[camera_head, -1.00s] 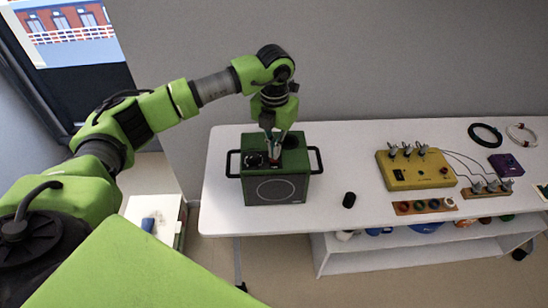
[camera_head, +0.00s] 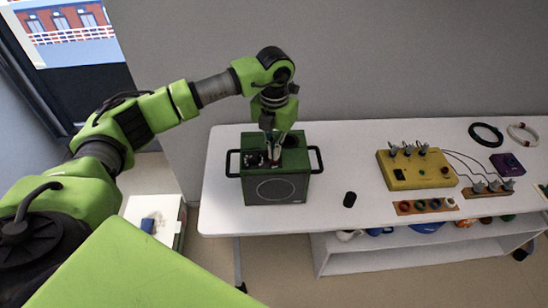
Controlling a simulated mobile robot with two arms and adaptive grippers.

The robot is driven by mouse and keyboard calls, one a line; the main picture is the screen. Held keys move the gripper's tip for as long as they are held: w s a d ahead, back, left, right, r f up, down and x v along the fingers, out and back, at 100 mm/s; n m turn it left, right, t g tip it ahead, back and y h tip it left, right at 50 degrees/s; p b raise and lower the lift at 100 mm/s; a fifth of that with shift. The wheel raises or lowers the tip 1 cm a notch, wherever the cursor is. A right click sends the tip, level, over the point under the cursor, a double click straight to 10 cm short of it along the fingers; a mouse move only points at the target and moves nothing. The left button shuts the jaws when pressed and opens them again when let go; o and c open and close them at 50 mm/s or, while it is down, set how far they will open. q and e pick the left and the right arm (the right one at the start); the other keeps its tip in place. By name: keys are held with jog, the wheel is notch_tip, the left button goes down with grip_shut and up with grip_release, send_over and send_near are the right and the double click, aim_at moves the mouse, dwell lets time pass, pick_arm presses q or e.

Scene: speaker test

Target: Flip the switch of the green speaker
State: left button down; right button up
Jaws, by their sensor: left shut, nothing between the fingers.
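The green speaker (camera_head: 275,189) stands upright on the left part of the white table, with black handles on both sides and a round grille on its front. My left gripper (camera_head: 273,160) points down at the speaker's top, its fingers shut with nothing between them. The fingertips are at or just above the top panel; I cannot tell if they touch it. The switch is hidden or too small to make out behind the fingers. My right gripper is not in view.
On the white table (camera_head: 340,150) are a small black cylinder (camera_head: 349,200), a yellow box with connectors (camera_head: 415,170), a purple box (camera_head: 507,163) and cable coils (camera_head: 486,134). A shelf below holds several items. The table between speaker and yellow box is mostly clear.

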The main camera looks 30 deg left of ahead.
pick_arm(q)
jog(key=shift+s+f+b, duration=0.1)
jog(key=shift+f+b, duration=0.5)
jog(key=shift+f, duration=0.2)
jog(key=shift+r, duration=0.1)
jog(key=shift+r+p, duration=0.65)
jog(key=shift+r, duration=0.15)
jog(key=shift+r+p, duration=1.5)
jog(key=shift+r, duration=1.15)
